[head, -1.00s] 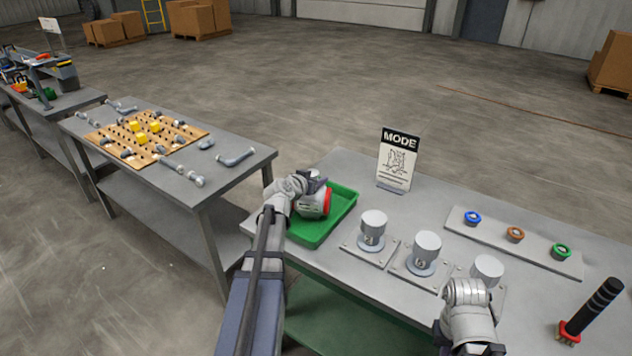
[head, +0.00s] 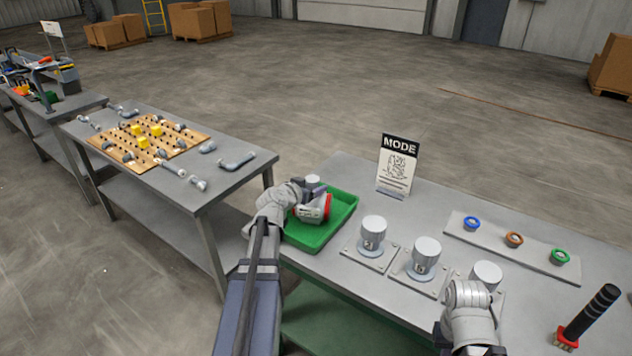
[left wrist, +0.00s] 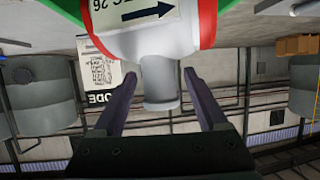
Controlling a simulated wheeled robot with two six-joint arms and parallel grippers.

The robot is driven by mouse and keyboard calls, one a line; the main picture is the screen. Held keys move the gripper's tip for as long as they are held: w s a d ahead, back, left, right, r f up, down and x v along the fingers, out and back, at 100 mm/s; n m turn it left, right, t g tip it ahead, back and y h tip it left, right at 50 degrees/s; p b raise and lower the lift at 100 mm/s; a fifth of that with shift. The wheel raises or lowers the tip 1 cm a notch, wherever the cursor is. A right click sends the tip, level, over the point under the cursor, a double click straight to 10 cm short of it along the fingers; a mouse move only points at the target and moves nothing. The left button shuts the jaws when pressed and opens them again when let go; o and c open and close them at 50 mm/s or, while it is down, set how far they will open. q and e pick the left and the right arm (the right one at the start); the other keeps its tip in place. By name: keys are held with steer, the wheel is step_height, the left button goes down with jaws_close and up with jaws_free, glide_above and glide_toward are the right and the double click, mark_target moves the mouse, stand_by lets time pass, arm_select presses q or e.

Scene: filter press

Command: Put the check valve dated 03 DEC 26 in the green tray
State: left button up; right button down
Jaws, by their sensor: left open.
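A white check valve with a red ring (head: 314,210) sits in the green tray (head: 322,240). In the left wrist view the valve body (left wrist: 150,20) carries a label with a black arrow and a partly cut-off date ending in "C 26"; the rest of the date is out of frame. My left gripper (left wrist: 157,90) is open, its dark fingers on either side of the valve's pale stub and apart from it. In the head view this gripper (head: 311,188) is at the tray. My right arm (head: 468,308) is at the lower right; its fingers cannot be made out.
Several grey-white capped cylinders (head: 373,235) stand on plates right of the tray. A MODE sign (head: 397,165) stands behind. A strip with blue, brown and green rings (head: 514,243) and a black-handled tool (head: 592,315) are further right. Another table with a pegboard (head: 150,135) is left.

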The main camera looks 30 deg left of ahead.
arm_select(q)
steer(key=p+v, duration=0.2)
steer(key=v, duration=0.6)
steer(key=shift+s+p, duration=0.25)
steer(key=shift+p, duration=0.05)
arm_select(e)
step_height(320, 180, up, 3)
steer(key=shift+r, duration=0.15)
steer(key=shift+s, duration=0.1)
